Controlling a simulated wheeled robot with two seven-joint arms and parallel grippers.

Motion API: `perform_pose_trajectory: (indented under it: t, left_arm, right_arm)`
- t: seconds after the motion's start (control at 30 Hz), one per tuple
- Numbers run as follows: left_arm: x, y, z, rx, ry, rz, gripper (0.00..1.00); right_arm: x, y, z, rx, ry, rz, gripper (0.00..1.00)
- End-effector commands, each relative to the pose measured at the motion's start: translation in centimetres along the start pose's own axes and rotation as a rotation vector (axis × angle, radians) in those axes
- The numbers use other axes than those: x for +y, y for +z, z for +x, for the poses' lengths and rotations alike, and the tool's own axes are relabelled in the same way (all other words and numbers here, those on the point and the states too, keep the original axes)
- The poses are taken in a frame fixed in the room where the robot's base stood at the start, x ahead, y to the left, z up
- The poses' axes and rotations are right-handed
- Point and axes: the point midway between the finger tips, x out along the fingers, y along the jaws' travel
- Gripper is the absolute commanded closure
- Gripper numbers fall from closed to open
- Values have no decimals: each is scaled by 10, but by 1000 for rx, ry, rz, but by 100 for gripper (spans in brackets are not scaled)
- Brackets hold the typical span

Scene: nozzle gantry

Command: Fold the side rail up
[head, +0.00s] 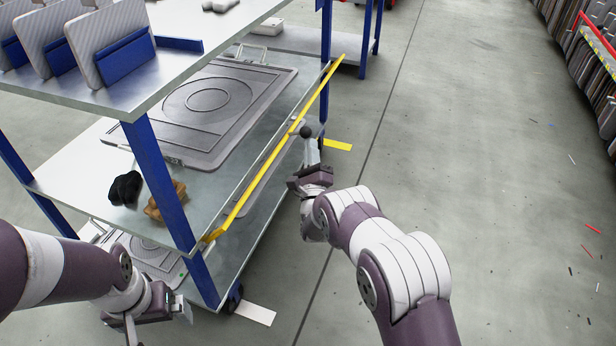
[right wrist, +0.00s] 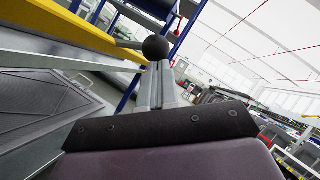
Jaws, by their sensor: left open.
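The yellow side rail (head: 262,178) runs along the right long edge of the cart's middle shelf, near shelf height, between the blue posts. It also shows at the upper left of the right wrist view (right wrist: 60,45). A black ball knob (head: 306,132) sticks out from it on a short stem. My right gripper (head: 311,152) is outside the rail with its grey fingers together, their tips at the knob (right wrist: 156,47). I cannot tell whether they press on it or only stand beside it. My left gripper (head: 160,318) is open and empty by the cart's near end.
The blue-posted cart holds a large grey panel (head: 210,105) on the middle shelf (head: 205,190), with a black item (head: 125,187) and a brown item (head: 167,202). Grey panels stand in blue holders on top.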

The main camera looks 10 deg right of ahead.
Motion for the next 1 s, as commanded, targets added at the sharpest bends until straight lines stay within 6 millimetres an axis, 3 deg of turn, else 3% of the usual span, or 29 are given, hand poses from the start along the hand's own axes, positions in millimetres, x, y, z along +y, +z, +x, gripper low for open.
perform_pose_trajectory:
  t: [0.03, 0.1, 0.4, 0.7, 1.0]
  left_arm:
    - [0, -2, -17, 0, 0, 0, 0]
    - [0, -3, -28, 0, 0, 0, 0]
    - [0, -8, -63, 0, 0, 0, 0]
    - [0, -9, -74, 0, 0, 0, 0]
    - [0, -9, -76, 0, 0, 0, 0]
  right_arm:
    - [-9, 12, 8, 0, 22, -35, 100]
    - [-11, 20, 14, -1, 59, -90, 100]
    - [-9, 52, 34, -2, 212, -315, 100]
    - [1, 73, 48, -1, 322, -478, 100]
    - [7, 83, 55, 0, 319, -474, 100]
